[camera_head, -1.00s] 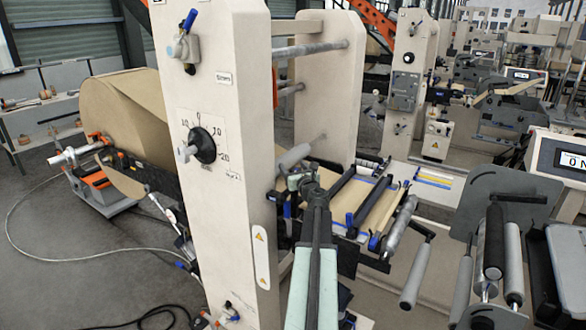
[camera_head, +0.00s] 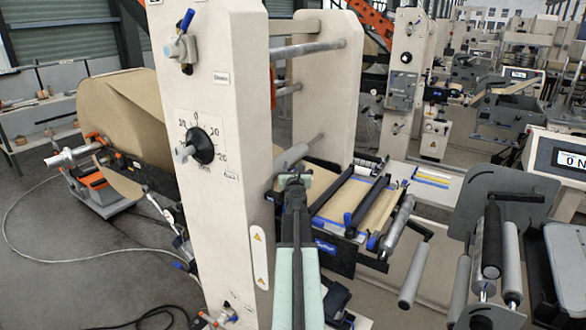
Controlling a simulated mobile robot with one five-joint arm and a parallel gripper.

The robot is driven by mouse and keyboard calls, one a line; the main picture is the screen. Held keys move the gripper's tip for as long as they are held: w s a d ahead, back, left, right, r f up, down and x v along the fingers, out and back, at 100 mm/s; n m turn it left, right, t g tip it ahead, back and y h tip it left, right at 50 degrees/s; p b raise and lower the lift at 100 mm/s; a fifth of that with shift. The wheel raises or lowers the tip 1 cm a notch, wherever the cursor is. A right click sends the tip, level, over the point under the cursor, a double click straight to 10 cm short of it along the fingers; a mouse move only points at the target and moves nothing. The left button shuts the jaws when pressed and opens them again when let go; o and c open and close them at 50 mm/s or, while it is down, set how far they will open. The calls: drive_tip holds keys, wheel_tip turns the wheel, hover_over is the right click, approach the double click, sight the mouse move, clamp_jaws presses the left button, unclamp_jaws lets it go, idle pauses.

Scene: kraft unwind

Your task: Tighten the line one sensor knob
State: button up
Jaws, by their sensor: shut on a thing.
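My arm reaches up from the bottom centre, and my gripper (camera_head: 294,181) at its end is shut. It is just right of the cream upright, by the left end of the web guide frame (camera_head: 352,195). The sensor knob is hidden behind the gripper and arm, so I cannot make out its shape or how far it is turned. A black dial knob (camera_head: 202,147) with a grey handle and a printed scale is on the upright's front, apart from my gripper.
The cream upright (camera_head: 222,215) stands close on my left, with a blue-handled valve (camera_head: 181,42) near its top. Rollers (camera_head: 414,270) and a grey plate stand at right. A large kraft roll (camera_head: 125,110) is behind at left. A hose lies on the floor.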

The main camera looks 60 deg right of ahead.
drive_tip(key=o, duration=1.4)
drive_tip(key=v, duration=0.7)
drive_tip(key=shift+s+a, duration=0.25)
drive_tip(key=shift+a, duration=0.05)
